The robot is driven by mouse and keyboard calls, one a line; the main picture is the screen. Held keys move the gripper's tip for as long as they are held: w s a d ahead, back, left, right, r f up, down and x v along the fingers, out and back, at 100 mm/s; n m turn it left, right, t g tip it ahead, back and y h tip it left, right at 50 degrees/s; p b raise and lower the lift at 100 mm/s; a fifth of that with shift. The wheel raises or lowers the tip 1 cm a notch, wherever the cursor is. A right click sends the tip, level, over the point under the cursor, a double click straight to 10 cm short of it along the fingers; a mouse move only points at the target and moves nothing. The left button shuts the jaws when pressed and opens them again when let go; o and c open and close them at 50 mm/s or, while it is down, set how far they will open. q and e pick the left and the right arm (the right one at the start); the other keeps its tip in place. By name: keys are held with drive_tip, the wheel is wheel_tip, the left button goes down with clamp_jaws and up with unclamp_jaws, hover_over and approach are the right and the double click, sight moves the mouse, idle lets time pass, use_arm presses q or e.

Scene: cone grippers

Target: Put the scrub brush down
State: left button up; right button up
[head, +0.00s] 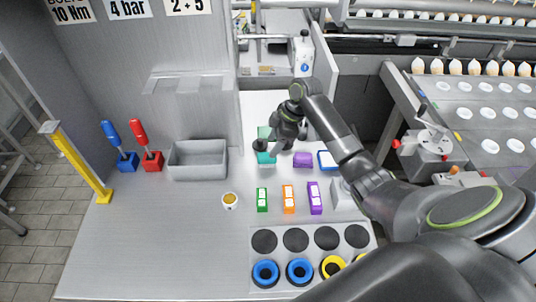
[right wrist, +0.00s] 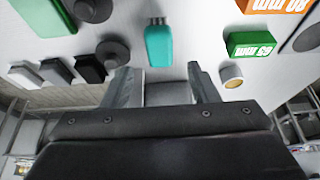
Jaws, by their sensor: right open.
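A teal object, which I take for the scrub brush, lies on the grey worktop (head: 170,255). In the right wrist view the teal brush (right wrist: 158,46) has a rounded body with short dark prongs at one end. In the head view the teal patch (head: 266,158) shows just below my right gripper (head: 272,148), which partly covers it. In the right wrist view my right gripper (right wrist: 160,76) is open, with nothing between its fingertips. The brush is beyond the fingertips and apart from them. My left gripper is not in view.
A grey bin (head: 197,174) stands left, beside blue and red-handled tools (head: 147,155). A small cup (head: 230,201) and green, orange and purple blocks (head: 315,198) are in front. A purple item (head: 302,159) lies right of the gripper. The front-left worktop is clear.

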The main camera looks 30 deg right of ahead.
drive_tip(key=v, duration=0.5)
drive_tip(key=shift+b, duration=0.4)
